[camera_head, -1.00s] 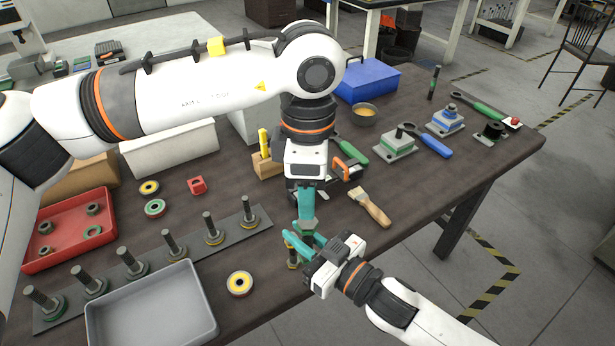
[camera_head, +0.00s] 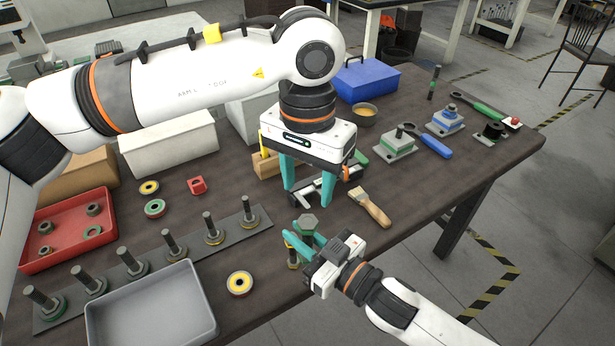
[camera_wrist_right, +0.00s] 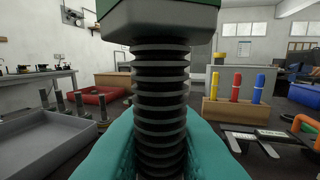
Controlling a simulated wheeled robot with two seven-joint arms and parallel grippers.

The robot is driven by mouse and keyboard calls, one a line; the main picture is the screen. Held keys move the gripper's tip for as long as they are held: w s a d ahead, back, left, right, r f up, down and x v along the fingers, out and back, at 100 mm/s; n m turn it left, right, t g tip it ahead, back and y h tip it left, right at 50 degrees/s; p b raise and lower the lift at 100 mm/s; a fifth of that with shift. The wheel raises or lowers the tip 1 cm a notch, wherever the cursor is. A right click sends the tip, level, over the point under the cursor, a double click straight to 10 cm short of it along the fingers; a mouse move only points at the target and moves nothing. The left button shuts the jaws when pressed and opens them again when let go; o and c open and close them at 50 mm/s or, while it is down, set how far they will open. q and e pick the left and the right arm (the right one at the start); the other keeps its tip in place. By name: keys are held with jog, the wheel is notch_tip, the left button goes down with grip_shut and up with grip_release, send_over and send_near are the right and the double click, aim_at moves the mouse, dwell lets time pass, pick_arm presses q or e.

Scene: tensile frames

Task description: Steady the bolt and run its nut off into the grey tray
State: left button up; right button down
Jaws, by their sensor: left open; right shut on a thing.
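My right gripper (camera_head: 304,240) is shut on the upright bolt. In the right wrist view the bolt's dark threaded shank (camera_wrist_right: 160,100) stands between the teal fingers. A hex piece with a green upper part (camera_wrist_right: 160,25) sits at its top; I cannot tell whether this is the nut or the head. In the head view the hex top (camera_head: 307,223) shows just above the fingers. My left gripper (camera_head: 307,197) is open and empty, above and behind the hex top and apart from it. The empty grey tray (camera_head: 150,312) lies at front left; it also shows in the right wrist view (camera_wrist_right: 45,140).
A dark rail (camera_head: 150,268) with several upright bolts stands behind the grey tray. A red tray (camera_head: 65,258) with nuts is at left. A brush (camera_head: 372,208) lies to the right.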

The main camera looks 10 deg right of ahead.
aim_at(308, 221)
pick_arm(q)
jog(key=shift+f+m, duration=0.2)
jog(key=shift+m, duration=0.3)
notch_tip(308, 221, down, 8)
jog(key=shift+r, duration=0.2)
jog(key=shift+c, duration=0.2)
